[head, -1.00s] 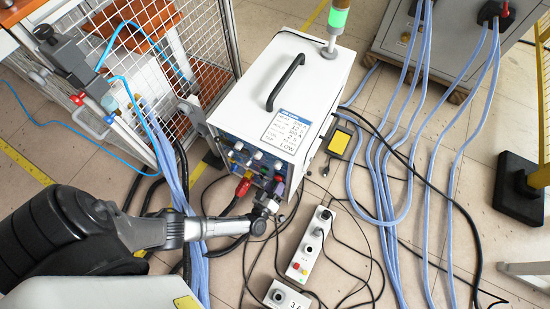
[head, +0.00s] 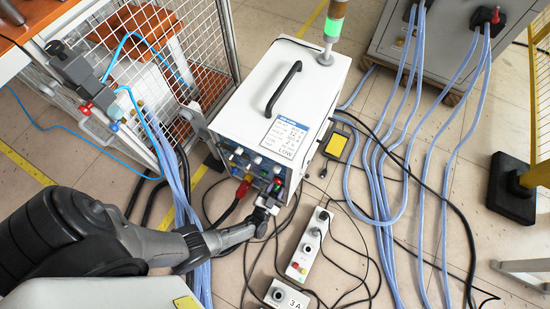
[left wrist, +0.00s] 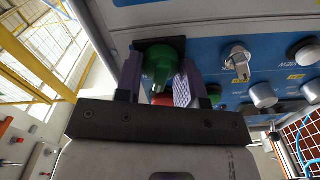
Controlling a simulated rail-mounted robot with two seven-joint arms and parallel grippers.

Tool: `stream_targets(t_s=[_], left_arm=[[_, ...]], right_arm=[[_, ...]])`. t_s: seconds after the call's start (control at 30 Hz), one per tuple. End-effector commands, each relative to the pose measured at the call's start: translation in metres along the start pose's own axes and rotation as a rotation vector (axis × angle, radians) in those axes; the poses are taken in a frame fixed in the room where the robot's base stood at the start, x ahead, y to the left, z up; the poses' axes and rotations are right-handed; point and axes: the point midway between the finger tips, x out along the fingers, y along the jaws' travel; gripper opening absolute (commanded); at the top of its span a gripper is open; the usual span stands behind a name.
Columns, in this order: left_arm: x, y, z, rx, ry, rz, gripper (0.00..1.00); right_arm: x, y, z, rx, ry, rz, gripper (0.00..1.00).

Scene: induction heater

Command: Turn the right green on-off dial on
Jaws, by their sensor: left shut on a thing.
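The green dial (left wrist: 158,62) is on the blue front panel (left wrist: 215,72) of the white heater box (head: 285,95). In the left wrist view it sits between the two fingers of my left gripper (left wrist: 160,85), which is shut on it. In the head view my left gripper (head: 272,200) is at the lower right corner of the panel, and it largely hides the dial there. A red part (left wrist: 162,99) shows below the green dial between the fingers. My right gripper is not in view.
A metal switch (left wrist: 238,63) and grey knobs (left wrist: 263,95) are beside the dial. A red connector (head: 243,187) with a black cable is left of the gripper. A white socket strip (head: 308,245) and loose cables lie on the floor. A wire cage (head: 185,50) stands at left.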

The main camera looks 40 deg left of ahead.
Motion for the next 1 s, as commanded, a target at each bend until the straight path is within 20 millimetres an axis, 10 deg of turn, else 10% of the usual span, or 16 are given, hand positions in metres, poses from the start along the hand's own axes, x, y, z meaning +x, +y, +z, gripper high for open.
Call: stream_targets(t_s=[1.0], left_arm=[[0.0001, 0.0027, 0.0006, 0.499, 0.001, 0.0, 0.12]], right_arm=[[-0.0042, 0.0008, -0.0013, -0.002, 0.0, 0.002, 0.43]])
